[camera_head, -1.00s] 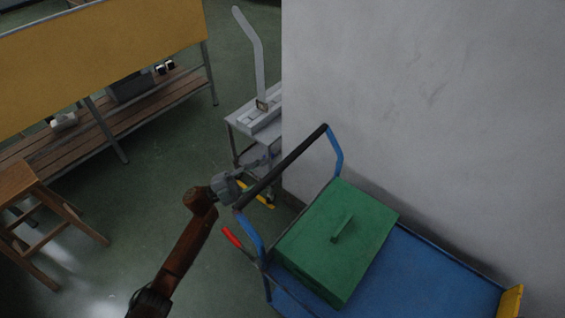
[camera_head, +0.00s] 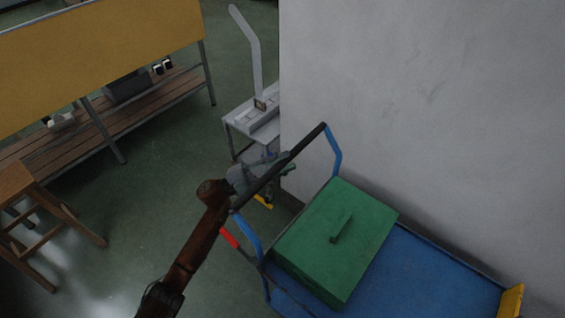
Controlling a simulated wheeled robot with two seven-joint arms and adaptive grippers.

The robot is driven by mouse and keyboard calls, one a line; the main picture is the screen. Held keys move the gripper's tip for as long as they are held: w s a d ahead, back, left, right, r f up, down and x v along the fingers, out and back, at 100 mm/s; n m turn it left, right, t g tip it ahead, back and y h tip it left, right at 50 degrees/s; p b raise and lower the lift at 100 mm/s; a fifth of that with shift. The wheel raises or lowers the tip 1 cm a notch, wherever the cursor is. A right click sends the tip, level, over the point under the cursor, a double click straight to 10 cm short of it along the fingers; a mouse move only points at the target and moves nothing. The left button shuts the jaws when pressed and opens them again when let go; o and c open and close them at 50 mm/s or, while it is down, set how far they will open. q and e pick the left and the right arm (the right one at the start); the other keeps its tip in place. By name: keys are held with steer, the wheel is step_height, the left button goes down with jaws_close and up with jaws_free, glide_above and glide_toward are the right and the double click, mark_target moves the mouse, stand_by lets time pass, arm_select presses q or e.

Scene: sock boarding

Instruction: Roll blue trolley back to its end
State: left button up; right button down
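The blue trolley (camera_head: 430,275) stands along the grey wall at the lower right. Its push handle has blue uprights and a black crossbar (camera_head: 306,141) at the trolley's left end. A green box (camera_head: 352,222) with a handle on its lid sits on the deck. A red-tipped lever (camera_head: 229,238) sticks out beside the near upright. My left gripper (camera_head: 272,170) is at the crossbar's lower half, its fingers seen around or against the bar. Whether they are closed on it cannot be made out. My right gripper is not in view.
The grey wall (camera_head: 420,100) borders the trolley's far side. A white stand with a board form (camera_head: 258,115) is beyond the handle, by the wall corner. A wooden stool (camera_head: 30,205) and a yellow-panelled bench (camera_head: 100,50) are left. Green floor (camera_head: 160,150) between is clear.

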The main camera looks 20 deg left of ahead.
arm_select(q)
jaws_close()
stand_by(0.6)
